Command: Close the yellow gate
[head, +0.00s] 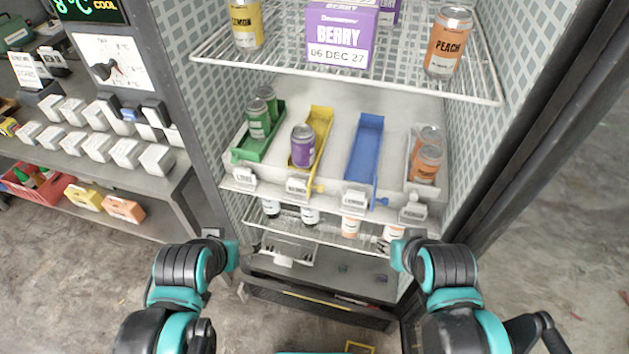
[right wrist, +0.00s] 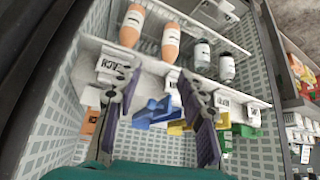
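The yellow lane (head: 322,128) lies on the middle freezer shelf, between the green lane and the blue lane. A purple can (head: 303,146) stands in it. A small yellow part (head: 318,187) sticks out at its front right, beside a label; I cannot tell whether the gate is open. The yellow piece also shows in the right wrist view (right wrist: 178,128). My right gripper (right wrist: 159,75) is open and empty, below and in front of the shelf edge. In the head view it shows (head: 386,244) at the lower right. My left gripper (head: 228,262) is low at the left, away from the lanes, its fingers unclear.
The green lane (head: 243,153) holds green cans; the blue lane (head: 364,150) looks empty. Orange cans (head: 427,160) stand at the right. A wire shelf (head: 290,72) is above, and bottles (head: 352,227) stand on the rack below. The freezer's side walls bound the space. A table with white boxes (head: 97,145) is left.

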